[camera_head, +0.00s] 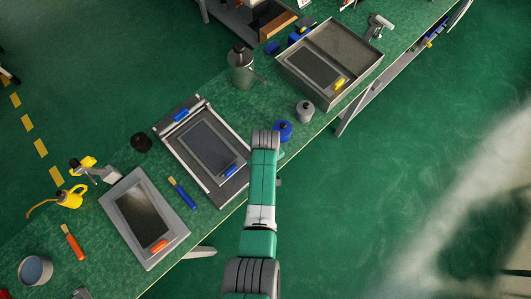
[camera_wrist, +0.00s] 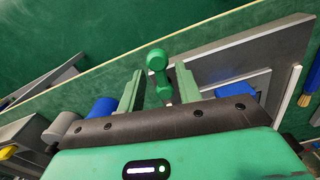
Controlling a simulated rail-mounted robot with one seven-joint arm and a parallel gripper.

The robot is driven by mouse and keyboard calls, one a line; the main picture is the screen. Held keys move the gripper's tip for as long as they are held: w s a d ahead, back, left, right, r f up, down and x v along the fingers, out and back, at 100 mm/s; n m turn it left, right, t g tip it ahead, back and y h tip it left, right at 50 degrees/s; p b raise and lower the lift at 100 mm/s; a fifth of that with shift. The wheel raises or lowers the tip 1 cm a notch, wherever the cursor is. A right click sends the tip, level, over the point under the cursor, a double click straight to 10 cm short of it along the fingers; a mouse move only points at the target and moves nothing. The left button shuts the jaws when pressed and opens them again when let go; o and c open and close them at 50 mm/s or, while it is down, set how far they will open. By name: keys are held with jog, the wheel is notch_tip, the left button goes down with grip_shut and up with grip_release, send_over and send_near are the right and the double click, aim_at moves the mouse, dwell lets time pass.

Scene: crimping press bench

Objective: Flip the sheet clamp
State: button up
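In the wrist view, my gripper (camera_wrist: 158,90) is open, with one green finger on each side of a green lever-like piece (camera_wrist: 158,72) with rounded ends. This piece may be the sheet clamp; I cannot tell for sure. It stands between the fingers with visible gaps and no clear contact. Its lower end is hidden behind my gripper body. Beside it is the grey press frame (camera_wrist: 255,55), which in the head view (camera_head: 186,109) holds a dark plate with blue grips. In the head view my arm hides my fingers and the lever.
A grey tray (camera_head: 367,74) lies farther right. A blue-handled brush (camera_head: 183,193) and another framed plate (camera_head: 120,215) lie left. The floor right of the bench is clear.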

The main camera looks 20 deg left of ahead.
notch_tip(320, 180, up, 8)
jog(key=shift+f+p, duration=0.15)
jog(key=shift+p, duration=0.75)
jog(key=w+r+m+t+y, duration=0.1)
jog(key=w+r+t, duration=0.2)
jog(key=w+r, duration=0.35)
jog(key=w+r+m+t+y, duration=0.1)
jog(key=w+r+t, duration=0.25)
jog(key=r, duration=0.55)
jog(key=w+d+r+m+t, duration=0.1)
jog(key=w+r+m+t, duration=0.15)
jog(key=r, duration=0.85)
jog(key=w+d+r+m+t, duration=0.1)
jog(key=r+t, duration=0.3)
jog(key=r, duration=0.8)
jog(key=s+d+r+m+t+h, duration=0.15)
jog(key=s+d+r+t, duration=0.35)
jog(key=r, duration=0.6)
jog(key=s+d+r+m+t, duration=0.1)
jog(key=s+r+m+t, duration=0.15)
jog(key=s+r, duration=0.6)
jog(key=s+d+r+m+t, duration=0.15)
jog(key=s+r+t, duration=0.3)
jog(key=r, duration=0.75)
notch_tip(320, 180, up, 15)
jog(key=s+d+p, duration=0.1)
jog(key=p, duration=1.2)
jog(key=shift+s+f, duration=0.15)
jog(key=shift+s, duration=0.05)
